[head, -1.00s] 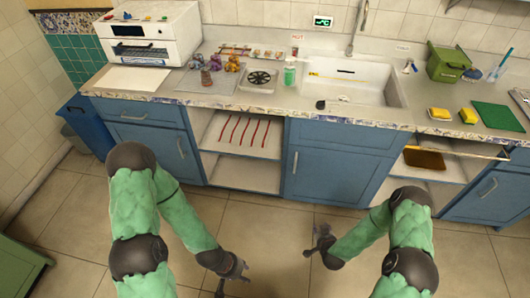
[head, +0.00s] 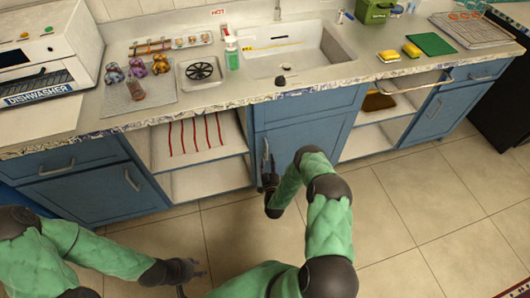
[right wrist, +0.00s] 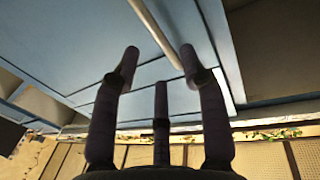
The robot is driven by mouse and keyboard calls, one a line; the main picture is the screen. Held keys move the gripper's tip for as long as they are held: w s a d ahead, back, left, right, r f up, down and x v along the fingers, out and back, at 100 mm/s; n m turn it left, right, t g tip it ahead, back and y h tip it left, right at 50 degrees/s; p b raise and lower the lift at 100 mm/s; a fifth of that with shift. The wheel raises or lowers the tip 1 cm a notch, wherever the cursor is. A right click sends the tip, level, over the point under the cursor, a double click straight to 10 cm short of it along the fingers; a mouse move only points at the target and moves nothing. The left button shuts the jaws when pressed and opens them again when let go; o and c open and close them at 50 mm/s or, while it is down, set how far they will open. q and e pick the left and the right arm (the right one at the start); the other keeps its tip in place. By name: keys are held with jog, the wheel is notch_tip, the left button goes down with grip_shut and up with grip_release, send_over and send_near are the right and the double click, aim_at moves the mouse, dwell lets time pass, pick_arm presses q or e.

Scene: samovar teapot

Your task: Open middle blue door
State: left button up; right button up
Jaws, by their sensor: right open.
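The middle blue door (head: 290,140) is shut, under the sink, with a pale vertical handle (head: 265,149) at its left edge. My right gripper (head: 269,180) is at the lower end of this handle and hides part of it. In the right wrist view the handle (right wrist: 155,28) runs diagonally between the spread fingers of my right gripper (right wrist: 160,60). The fingers are open; I cannot tell whether they touch the handle. My left gripper (head: 190,273) is open and empty, low over the floor, away from the cabinets.
Open shelves (head: 200,145) are left of the door, and another open shelf (head: 375,135) is right of it. A left blue door (head: 85,195) and a right blue door (head: 440,112) are shut. The tiled floor (head: 400,200) is clear on the right.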

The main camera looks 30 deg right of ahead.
jog(key=b+x, duration=0.2)
jog(key=x, duration=0.4)
jog(key=shift+w+d, duration=0.1)
jog(key=shift+w, duration=0.25)
grip_shut()
